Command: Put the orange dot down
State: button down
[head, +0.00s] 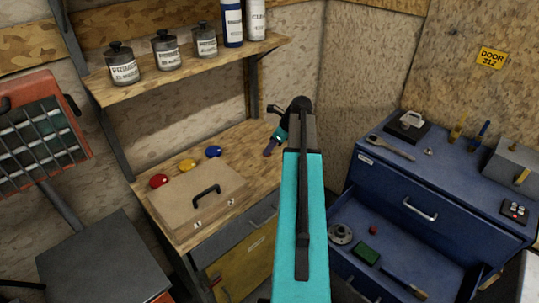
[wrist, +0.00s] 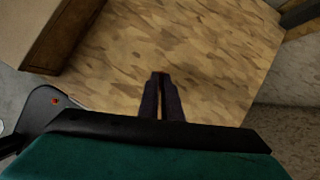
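No clearly orange dot shows. The nearest in colour is a yellow-orange round piece (head: 187,165), lying on the wooden bench top (head: 240,147) between a red one (head: 159,181) and a blue one (head: 213,152). My gripper (head: 268,150) is above the right part of the bench, to the right of the blue piece and apart from it. In the wrist view my gripper's dark fingers (wrist: 159,78) are close together at the tips, with only a thin slit between them. I see nothing held in them. Bare wood lies beyond the tips.
A tan board with a black handle (head: 206,194) covers the bench's front. A shelf (head: 190,62) with jars and bottles hangs above. At right, a blue cabinet (head: 450,180) has an open drawer (head: 400,262) holding small items. The bench's back right is clear.

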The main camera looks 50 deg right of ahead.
aim_at(270, 155)
jog(key=shift+f+p, duration=0.75)
jog(key=shift+f, duration=1)
jog(key=shift+f, duration=0.1)
jog(key=c, duration=2)
grip_release()
jog(key=shift+b+v, duration=1.7)
jog(key=shift+v, duration=4.45)
jog(key=shift+o, duration=0.8)
